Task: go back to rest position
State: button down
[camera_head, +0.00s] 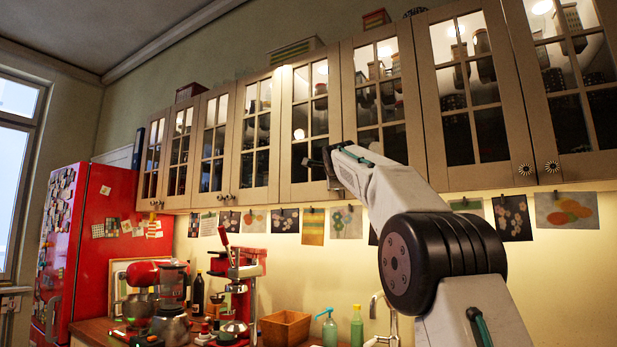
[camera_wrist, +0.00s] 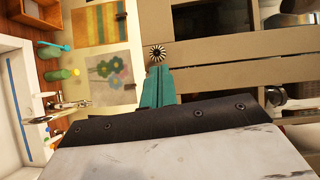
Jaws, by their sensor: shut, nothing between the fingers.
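My gripper (camera_head: 327,163) is at the end of my raised arm, in front of the lower part of a cream glass-paned cabinet door (camera_head: 299,190) in the head view. Its dark fingers are small there; it is shut and holds nothing. In the wrist view a teal part of my gripper (camera_wrist: 157,88) points at a round striped cabinet knob (camera_wrist: 157,52). I cannot tell whether it touches the knob. The cabinet doors in the head view look closed.
A row of wall cabinets (camera_head: 386,137) runs across the upper wall. Below are a wooden box (camera_head: 285,328), green bottles (camera_head: 357,325), a tap (camera_head: 377,300) and a red coffee machine (camera_head: 238,290). A red fridge (camera_head: 95,250) stands at left. Paper pictures hang under the cabinets.

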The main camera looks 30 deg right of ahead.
jog(key=w+a, duration=0.1)
jog(key=a, duration=0.6)
jog(key=shift+a, duration=0.2)
jog(key=shift+w, duration=0.1)
jog(key=s+a+f+n+g+y, duration=0.15)
jog(key=f+n, duration=0.25)
jog(key=f, duration=0.4)
jog(key=s+a+f+n+g+y, duration=0.1)
jog(key=s+f+n+g, duration=0.2)
jog(key=f, duration=0.4)
jog(key=s+a+f+n+g+y, duration=0.15)
jog(key=f+n, duration=0.25)
jog(key=f, duration=0.4)
jog(key=s+a+f+n+g+y, duration=0.1)
jog(key=s+a+f+n, duration=0.3)
jog(key=s+f, duration=0.5)
jog(key=s+a+f+n+g+y, duration=0.1)
jog(key=s+a+f+n+g, duration=0.3)
jog(key=s, duration=1.9)
jog(key=s+a+f+n+g+y, duration=0.2)
jog(key=s+a+f, duration=0.6)
jog(key=s+f, duration=0.7)
jog(key=shift+s+a+f+n+g, duration=0.3)
jog(key=shift+s+n+g, duration=0.2)
jog(key=shift+n, duration=0.4)
